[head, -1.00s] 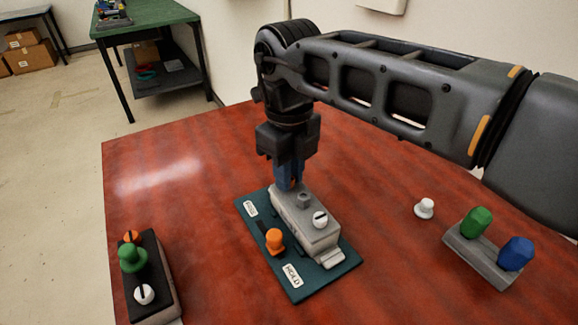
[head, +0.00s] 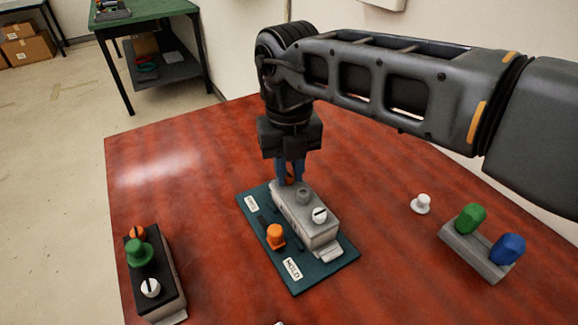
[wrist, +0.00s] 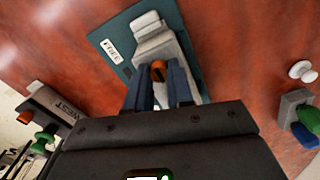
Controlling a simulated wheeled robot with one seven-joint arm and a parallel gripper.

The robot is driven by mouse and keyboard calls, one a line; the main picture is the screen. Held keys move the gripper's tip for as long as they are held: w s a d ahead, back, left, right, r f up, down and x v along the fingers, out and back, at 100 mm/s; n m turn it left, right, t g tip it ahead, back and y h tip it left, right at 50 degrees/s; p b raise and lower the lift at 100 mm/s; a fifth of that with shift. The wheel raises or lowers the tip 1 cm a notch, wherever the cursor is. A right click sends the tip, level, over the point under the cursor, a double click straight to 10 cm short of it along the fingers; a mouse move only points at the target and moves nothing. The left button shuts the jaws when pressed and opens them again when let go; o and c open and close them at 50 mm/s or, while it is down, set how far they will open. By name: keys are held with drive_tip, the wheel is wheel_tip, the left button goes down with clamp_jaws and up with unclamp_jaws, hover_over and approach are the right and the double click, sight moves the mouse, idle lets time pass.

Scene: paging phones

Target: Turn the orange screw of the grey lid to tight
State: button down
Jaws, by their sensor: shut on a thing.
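The orange screw (wrist: 158,70) at the lid's far end shows between the blue fingers in the wrist view. My gripper (head: 291,177) points down and is shut on that screw. The fingers hide most of it in the head view, and its seating depth cannot be told. A separate orange knob (head: 275,237) stands on the plate beside the lid.
A black box (head: 168,287) with orange, green and white knobs is at the front left. A grey block (head: 478,252) with green and blue knobs and a loose white knob (head: 421,204) are at the right. The red table (head: 200,215) is clear between them.

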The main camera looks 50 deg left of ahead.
sight(289, 174)
idle(0.3)
drive_tip(key=c, duration=1)
unclamp_jaws()
drive_tip(key=shift+r, duration=0.1)
wheel_tip(289, 174, up, 8)
drive_tip(key=shift+f+b, duration=0.2)
drive_tip(key=shift+b, duration=0.2)
